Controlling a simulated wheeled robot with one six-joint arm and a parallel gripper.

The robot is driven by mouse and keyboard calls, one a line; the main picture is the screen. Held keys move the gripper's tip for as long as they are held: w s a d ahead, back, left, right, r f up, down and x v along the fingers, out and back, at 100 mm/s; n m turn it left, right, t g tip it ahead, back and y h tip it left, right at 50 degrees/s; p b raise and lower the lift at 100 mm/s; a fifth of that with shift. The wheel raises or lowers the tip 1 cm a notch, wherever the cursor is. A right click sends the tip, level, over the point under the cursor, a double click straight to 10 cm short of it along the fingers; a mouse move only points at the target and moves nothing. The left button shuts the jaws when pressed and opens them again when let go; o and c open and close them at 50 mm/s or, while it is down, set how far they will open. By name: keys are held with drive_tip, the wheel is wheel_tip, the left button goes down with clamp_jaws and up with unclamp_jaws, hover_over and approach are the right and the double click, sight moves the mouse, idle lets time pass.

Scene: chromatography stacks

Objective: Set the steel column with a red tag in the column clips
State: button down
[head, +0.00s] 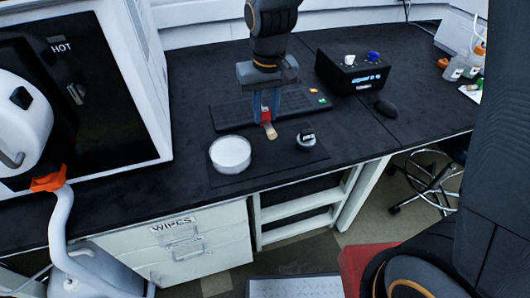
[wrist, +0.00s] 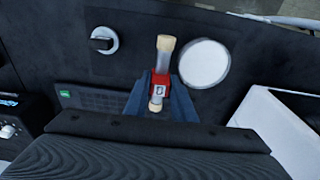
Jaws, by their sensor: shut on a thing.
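The column with a red tag (wrist: 165,50) has pale, tan-looking ends and a red band with a small white label at its middle. My gripper (wrist: 160,92) is shut on it at the red band, with a blue finger on each side. In the head view my gripper (head: 266,108) points down, and the column (head: 270,131) shows between its fingertips, tilted. It appears to be above the dark mat, between the white dish and the black-knobbed piece; its exact height is hard to tell. I cannot make out the column clips in either view.
A white round dish (head: 230,153) and a small black-knobbed piece (head: 306,138) sit on the dark mat (head: 262,168). A keyboard (head: 232,114) lies behind. A black box (head: 352,74) and mouse (head: 385,107) are to the right. A white oven marked HOT (head: 148,75) fills the left.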

drive_tip(key=shift+w+f+b, duration=0.3)
drive_tip(key=shift+f, duration=0.5)
drive_tip(key=p, duration=0.1)
approach(265, 150)
drive_tip(key=f, duration=0.5)
drive_tip(key=shift+w+a+f, duration=0.15)
drive_tip(key=shift+w, duration=0.25)
drive_tip(key=shift+f, duration=0.15)
drive_tip(key=c, duration=1.5)
unclamp_jaws()
